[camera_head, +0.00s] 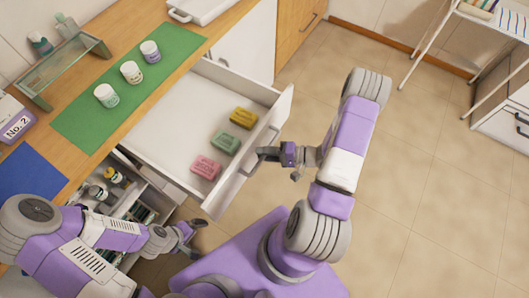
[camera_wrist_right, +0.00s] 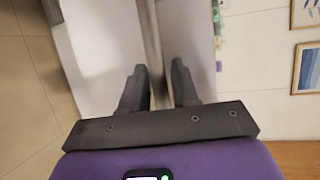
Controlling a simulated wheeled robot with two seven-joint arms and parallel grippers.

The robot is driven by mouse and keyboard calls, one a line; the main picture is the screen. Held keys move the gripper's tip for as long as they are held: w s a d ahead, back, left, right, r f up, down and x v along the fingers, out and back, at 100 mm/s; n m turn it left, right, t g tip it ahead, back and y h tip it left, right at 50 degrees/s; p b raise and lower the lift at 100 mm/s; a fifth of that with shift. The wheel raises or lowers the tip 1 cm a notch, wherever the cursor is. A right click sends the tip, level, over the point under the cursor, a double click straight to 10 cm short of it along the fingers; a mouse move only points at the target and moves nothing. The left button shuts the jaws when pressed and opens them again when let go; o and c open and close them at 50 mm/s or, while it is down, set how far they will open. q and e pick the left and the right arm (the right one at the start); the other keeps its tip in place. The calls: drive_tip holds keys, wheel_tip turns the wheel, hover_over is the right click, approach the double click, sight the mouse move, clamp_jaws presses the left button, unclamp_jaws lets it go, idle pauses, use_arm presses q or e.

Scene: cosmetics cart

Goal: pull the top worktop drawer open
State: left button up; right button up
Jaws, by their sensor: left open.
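The top worktop drawer (camera_head: 165,120) is pulled out from under the wooden worktop, showing its white interior. Its white front panel (camera_head: 237,178) has a handle on the outer face, partly hidden by my right gripper. My right gripper (camera_head: 283,163) is at the outside of that front. In the right wrist view its two dark fingers (camera_wrist_right: 158,85) stand apart, with a pale upright edge between and beyond them; contact with the handle cannot be told. My left gripper (camera_head: 190,238) is open and empty, low near the drawer's front-left corner.
Pink (camera_head: 206,167), green (camera_head: 226,143) and yellow (camera_head: 243,118) bars lie in the drawer. Jars stand on a green mat (camera_head: 165,65) on the worktop. An open shelf with bottles (camera_head: 112,178) is below. Floor (camera_head: 420,170) to the right is clear.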

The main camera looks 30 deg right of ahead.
drive_tip(key=shift+o, duration=0.7)
drive_tip(key=p+v, duration=0.1)
drive_tip(key=v, duration=0.6)
drive_tip(key=shift+s+d, duration=0.2)
drive_tip(key=shift+d, duration=0.05)
